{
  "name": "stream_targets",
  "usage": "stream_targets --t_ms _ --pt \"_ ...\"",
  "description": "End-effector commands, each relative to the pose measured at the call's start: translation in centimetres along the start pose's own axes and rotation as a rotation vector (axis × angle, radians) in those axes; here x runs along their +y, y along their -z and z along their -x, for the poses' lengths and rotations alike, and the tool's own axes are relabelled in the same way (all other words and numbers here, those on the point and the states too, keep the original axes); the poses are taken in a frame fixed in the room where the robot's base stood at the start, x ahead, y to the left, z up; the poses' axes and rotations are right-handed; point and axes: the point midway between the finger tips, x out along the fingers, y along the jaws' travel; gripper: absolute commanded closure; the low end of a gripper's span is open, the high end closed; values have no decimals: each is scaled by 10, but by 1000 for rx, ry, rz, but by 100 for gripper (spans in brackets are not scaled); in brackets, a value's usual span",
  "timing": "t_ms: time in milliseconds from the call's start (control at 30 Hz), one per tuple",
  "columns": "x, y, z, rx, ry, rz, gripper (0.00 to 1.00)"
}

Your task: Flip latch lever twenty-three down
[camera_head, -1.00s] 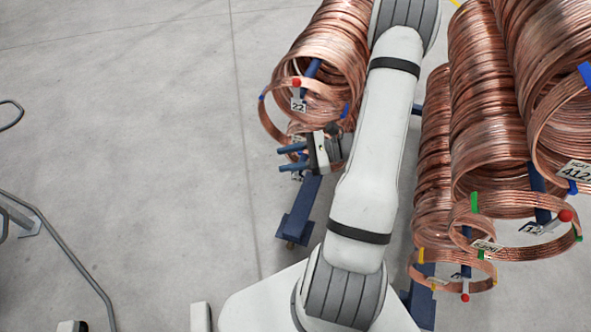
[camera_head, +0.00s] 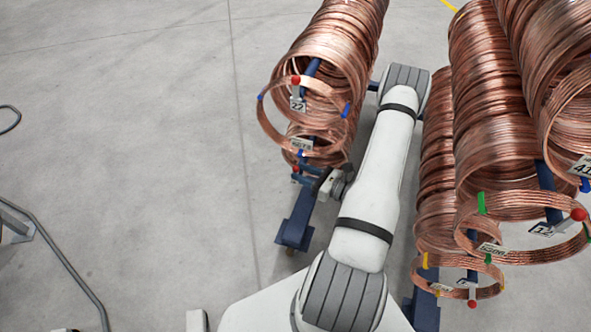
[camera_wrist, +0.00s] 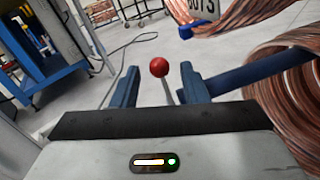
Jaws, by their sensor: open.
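A latch lever with a red ball knob (camera_wrist: 160,68) stands up between my fingers in the wrist view, its thin pale stem running down behind the gripper body. In the head view its red knob (camera_head: 296,168) shows at the lower front end of the left rack, under the lever tagged 22 (camera_head: 297,92). I cannot read a number 23 on it. My gripper (camera_wrist: 160,88) is open, with one blue finger on each side of the lever. I cannot tell whether either finger touches it. In the head view my gripper (camera_head: 307,174) is partly hidden by the wrist.
Copper coils (camera_head: 340,45) hang on the left rack above my gripper. More coils (camera_head: 490,110) hang close to my arm's right. A blue rack arm (camera_wrist: 258,72) passes just right of the right finger. The floor at left (camera_head: 130,150) is mostly open.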

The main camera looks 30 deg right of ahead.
Motion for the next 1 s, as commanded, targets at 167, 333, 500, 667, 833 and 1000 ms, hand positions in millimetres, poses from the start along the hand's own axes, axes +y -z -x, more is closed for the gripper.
stream_targets --t_ms 167,333,500,667,833,1000 --pt "1 0 -22 0 -3 1 60" --pt "0 0 -30 -1 -1 1 60" --pt "0 0 -30 -1 0 1 60" --pt "0 0 -30 -1 1 1 67" --pt "0 0 -29 -1 1 1 81" --pt "0 0 -29 -1 1 1 95"
